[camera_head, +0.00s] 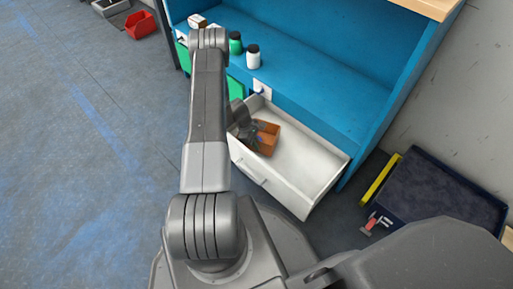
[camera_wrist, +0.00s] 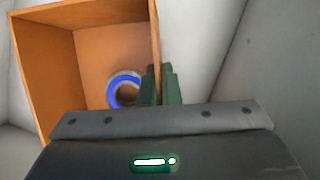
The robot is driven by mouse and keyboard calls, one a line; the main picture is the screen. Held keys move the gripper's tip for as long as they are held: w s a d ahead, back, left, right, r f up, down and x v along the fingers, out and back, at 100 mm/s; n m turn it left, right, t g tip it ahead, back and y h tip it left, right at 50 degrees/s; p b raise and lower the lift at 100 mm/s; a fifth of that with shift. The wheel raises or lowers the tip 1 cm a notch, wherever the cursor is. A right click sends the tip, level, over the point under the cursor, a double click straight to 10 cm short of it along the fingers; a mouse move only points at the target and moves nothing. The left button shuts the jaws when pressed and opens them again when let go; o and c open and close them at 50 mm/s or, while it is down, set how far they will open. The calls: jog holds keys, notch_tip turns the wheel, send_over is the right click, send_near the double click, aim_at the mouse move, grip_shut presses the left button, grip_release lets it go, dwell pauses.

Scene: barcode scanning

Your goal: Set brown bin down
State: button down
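The brown bin (camera_head: 269,135) is inside the open white drawer (camera_head: 307,165), toward its left end in the head view. In the wrist view the bin (camera_wrist: 98,47) fills the upper left, with its open side facing the camera. A ring with a blue band (camera_wrist: 124,91) lies inside it. My gripper (camera_head: 253,137) is at the bin's left side in the head view. In the wrist view its green fingers (camera_wrist: 161,84) close around the bin's right wall. I cannot tell whether the bin's base touches the drawer floor.
The drawer's right part is empty. A blue shelf unit (camera_head: 320,75) stands behind, with a green bottle (camera_head: 235,44) and a white bottle (camera_head: 253,58). A dark crate (camera_head: 440,190) is on the floor at right. A red bin (camera_head: 140,24) is far left.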

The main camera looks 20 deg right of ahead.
jog(key=shift+f, duration=0.75)
jog(key=shift+f, duration=0.1)
jog(key=c, duration=2.1)
grip_release()
jog(key=shift+f, duration=0.1)
jog(key=o, duration=0.5)
jog(key=shift+c, duration=0.2)
jog(key=shift+r, duration=0.35)
jog(key=p+v, duration=0.4)
jog(key=v, duration=0.7)
jog(key=shift+w+a+r, duration=0.1)
jog(key=shift+w+r, duration=0.05)
jog(key=shift+r, duration=0.15)
